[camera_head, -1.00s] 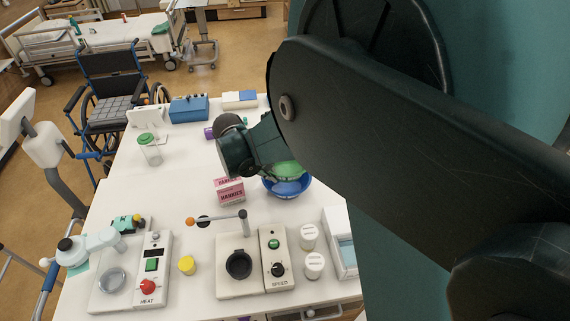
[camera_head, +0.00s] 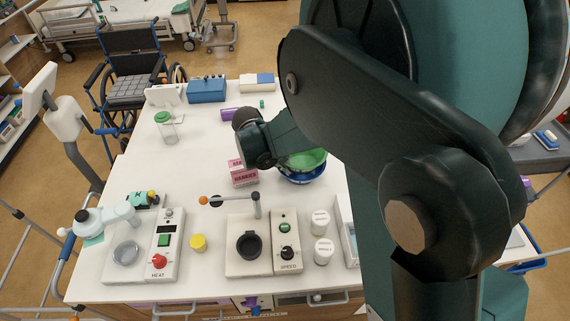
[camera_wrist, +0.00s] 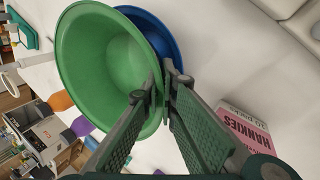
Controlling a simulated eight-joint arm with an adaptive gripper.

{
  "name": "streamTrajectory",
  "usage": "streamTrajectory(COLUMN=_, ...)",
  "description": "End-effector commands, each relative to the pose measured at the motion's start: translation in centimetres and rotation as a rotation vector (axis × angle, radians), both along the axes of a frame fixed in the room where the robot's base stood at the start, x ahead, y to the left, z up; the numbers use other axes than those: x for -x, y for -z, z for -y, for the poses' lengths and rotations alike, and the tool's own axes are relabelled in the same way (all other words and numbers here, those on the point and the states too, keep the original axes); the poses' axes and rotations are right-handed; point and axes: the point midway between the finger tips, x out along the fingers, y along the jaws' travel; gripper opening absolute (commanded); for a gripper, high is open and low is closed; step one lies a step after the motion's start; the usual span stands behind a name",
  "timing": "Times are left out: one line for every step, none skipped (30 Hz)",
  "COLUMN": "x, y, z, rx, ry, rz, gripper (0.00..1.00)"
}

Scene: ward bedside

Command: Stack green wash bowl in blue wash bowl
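The green wash bowl (camera_head: 308,158) is over the blue wash bowl (camera_head: 302,179) on the white table, right of the middle. My gripper (camera_wrist: 158,92) is shut on the green bowl's rim, one finger inside and one outside. In the wrist view the green bowl (camera_wrist: 100,62) covers much of the blue bowl (camera_wrist: 158,32), whose rim shows at its upper right. The two bowls look offset there; I cannot tell whether the green one rests in the blue one. In the head view my arm hides the fingertips.
A pink hankies box (camera_head: 243,173) stands close left of the bowls. A purple cylinder (camera_head: 231,114) lies behind. Two white-lidded jars (camera_head: 322,234), the speed device (camera_head: 250,247) and the heat device (camera_head: 150,247) stand in front. A green-lidded jar (camera_head: 166,127) is at the left.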

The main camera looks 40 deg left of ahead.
Motion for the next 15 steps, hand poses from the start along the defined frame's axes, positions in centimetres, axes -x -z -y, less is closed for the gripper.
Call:
streamTrajectory(x=0.0, y=0.2, z=0.0, rx=0.0, ry=0.0, rz=0.0, gripper=0.0)
streamTrajectory(x=0.0, y=0.26, z=0.0, rx=0.0, ry=0.0, rz=0.0, gripper=0.0)
streamTrajectory(x=0.0, y=0.34, z=0.01, rx=0.0, ry=0.0, rz=0.0, gripper=0.0)
streamTrajectory(x=0.0, y=0.41, z=0.0, rx=0.0, ry=0.0, rz=0.0, gripper=0.0)
streamTrajectory(x=0.0, y=0.47, z=0.0, rx=0.0, ry=0.0, rz=0.0, gripper=0.0)
streamTrajectory(x=0.0, y=0.55, z=0.0, rx=0.0, ry=0.0, rz=0.0, gripper=0.0)
streamTrajectory(x=0.0, y=0.62, z=0.0, rx=0.0, ry=0.0, rz=0.0, gripper=0.0)
streamTrajectory(x=-0.01, y=0.67, z=0.0, rx=0.0, ry=0.0, rz=0.0, gripper=0.0)
streamTrajectory(x=-0.01, y=0.75, z=0.0, rx=0.0, ry=0.0, rz=0.0, gripper=0.0)
streamTrajectory(x=-0.01, y=0.77, z=0.01, rx=0.0, ry=0.0, rz=0.0, gripper=0.0)
streamTrajectory(x=0.0, y=0.76, z=0.0, rx=0.0, ry=0.0, rz=0.0, gripper=0.0)
streamTrajectory(x=0.0, y=0.74, z=0.0, rx=0.0, ry=0.0, rz=0.0, gripper=0.0)
streamTrajectory(x=-0.01, y=0.72, z=0.0, rx=0.0, ry=0.0, rz=0.0, gripper=0.0)
streamTrajectory(x=0.0, y=0.72, z=0.0, rx=0.0, ry=0.0, rz=0.0, gripper=0.05)
streamTrajectory(x=0.0, y=0.71, z=0.0, rx=0.0, ry=0.0, rz=0.0, gripper=0.1)
